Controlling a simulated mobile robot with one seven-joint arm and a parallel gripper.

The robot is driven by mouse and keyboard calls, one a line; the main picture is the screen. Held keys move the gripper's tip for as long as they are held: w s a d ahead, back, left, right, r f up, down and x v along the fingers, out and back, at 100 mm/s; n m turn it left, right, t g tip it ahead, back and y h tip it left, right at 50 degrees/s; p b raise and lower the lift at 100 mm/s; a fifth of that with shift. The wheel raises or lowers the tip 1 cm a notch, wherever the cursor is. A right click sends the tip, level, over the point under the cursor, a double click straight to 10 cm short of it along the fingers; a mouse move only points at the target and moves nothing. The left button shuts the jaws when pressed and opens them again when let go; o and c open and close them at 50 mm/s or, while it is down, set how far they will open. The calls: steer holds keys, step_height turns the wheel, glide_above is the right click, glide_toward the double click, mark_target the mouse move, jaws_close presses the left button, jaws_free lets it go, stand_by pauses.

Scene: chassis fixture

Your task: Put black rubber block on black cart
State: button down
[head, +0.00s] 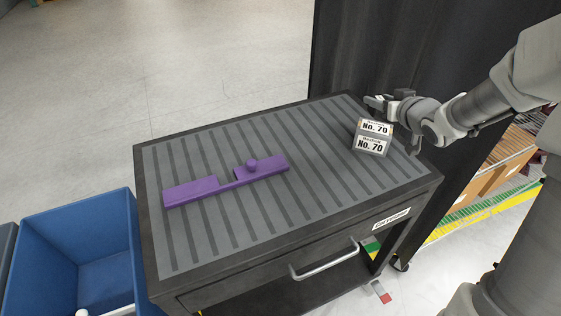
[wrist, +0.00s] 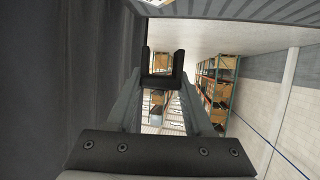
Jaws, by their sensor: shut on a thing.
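The black cart (head: 157,249) has a grey ribbed top and stands in the middle of the head view. My gripper (head: 378,103) is at its far right corner, close to the black curtain and behind a grey block with "No. 70" labels. In the wrist view my gripper (wrist: 162,66) has its fingers converging on dark tips, with a small dark piece, likely the black rubber block (wrist: 160,82), between them. The block cannot be made out clearly in the head view. The cart's ribbed top shows at the upper edge of the wrist view (wrist: 255,10).
A purple stepped part (head: 235,183) with a knob lies on the cart's left half. The grey labelled block (head: 372,147) stands at the right. A blue bin (head: 50,228) is left of the cart. A black curtain (head: 400,50) hangs behind. The ribbed top between the parts is clear.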

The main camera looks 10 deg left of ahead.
steer(key=shift+s+r+n+y+b, duration=0.15)
steer(key=shift+n+y+b, duration=0.15)
steer(key=shift+n+y, duration=0.35)
steer(key=shift+s+a+n+g+y+b, duration=0.1)
steer(key=shift+s+n+g+y+b, duration=0.35)
steer(key=shift+n+g+y, duration=0.25)
steer(key=s+d+f+n+g+y+b, duration=0.2)
steer(key=s+d+f+n+g+y, duration=0.15)
steer(key=s, duration=0.35)
steer(key=b, duration=0.4)
glide_above(328, 186)
steer(key=w+d, duration=0.1)
steer(key=w, duration=0.2)
steer(key=shift+n, duration=0.4)
step_height(328, 186, down, 8)
steer(key=shift+f+b, duration=0.85)
steer(key=shift+f, duration=1.1)
